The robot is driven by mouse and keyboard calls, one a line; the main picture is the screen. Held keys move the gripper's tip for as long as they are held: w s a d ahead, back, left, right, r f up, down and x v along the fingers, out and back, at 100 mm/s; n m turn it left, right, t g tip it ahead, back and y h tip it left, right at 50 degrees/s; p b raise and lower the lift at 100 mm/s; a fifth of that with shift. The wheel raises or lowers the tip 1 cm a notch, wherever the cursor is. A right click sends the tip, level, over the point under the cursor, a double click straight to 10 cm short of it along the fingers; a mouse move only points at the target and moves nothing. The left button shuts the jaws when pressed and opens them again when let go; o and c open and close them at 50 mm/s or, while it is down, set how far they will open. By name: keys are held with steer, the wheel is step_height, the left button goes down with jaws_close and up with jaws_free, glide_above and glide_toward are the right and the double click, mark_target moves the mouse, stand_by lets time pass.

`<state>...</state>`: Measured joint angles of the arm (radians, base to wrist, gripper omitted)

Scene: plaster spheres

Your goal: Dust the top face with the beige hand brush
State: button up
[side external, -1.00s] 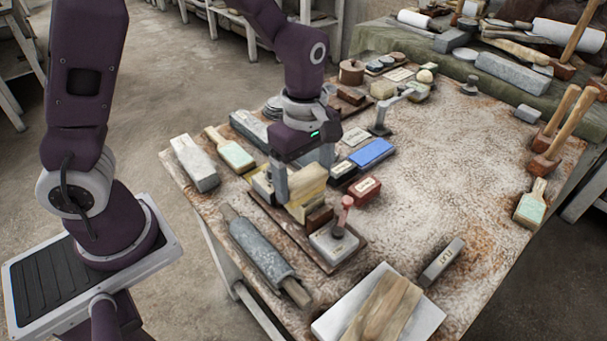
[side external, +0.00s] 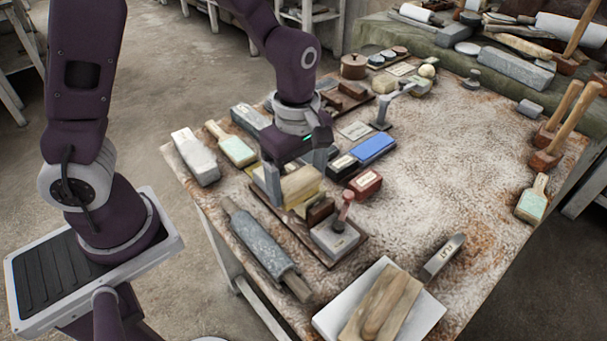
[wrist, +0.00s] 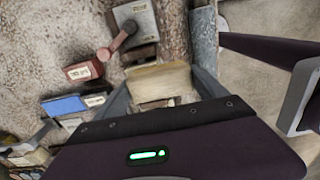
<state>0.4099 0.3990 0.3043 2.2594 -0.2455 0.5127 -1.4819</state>
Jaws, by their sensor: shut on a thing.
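The beige hand brush (side external: 302,183) is between the two grey fingers of my gripper (side external: 297,187), which is shut on it. In the side view the brush is low over the back part of a brown wooden tray (side external: 328,257), with yellowish material showing under it. In the wrist view the brush (wrist: 160,80) lies across between the fingers of my gripper (wrist: 163,92). The face directly under the brush is mostly hidden, and I cannot tell whether the brush touches it.
A pale block (side external: 333,240) with a red-handled tool (side external: 344,208) stands in front of the brush, beside a small brown block (side external: 320,212). A red box (side external: 366,184) and a blue block (side external: 375,148) lie to the right. A grey roller (side external: 262,248) lies left. The table's right middle is clear.

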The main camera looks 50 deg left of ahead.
mark_target(314, 169)
steer(key=shift+s, duration=0.2)
steer(key=shift+f, duration=0.1)
steer(key=shift+w, duration=0.15)
steer(key=shift+w, duration=2.05)
steer(key=shift+s, duration=2.2)
steer(key=shift+w, duration=2.25)
steer(key=shift+s, duration=0.1)
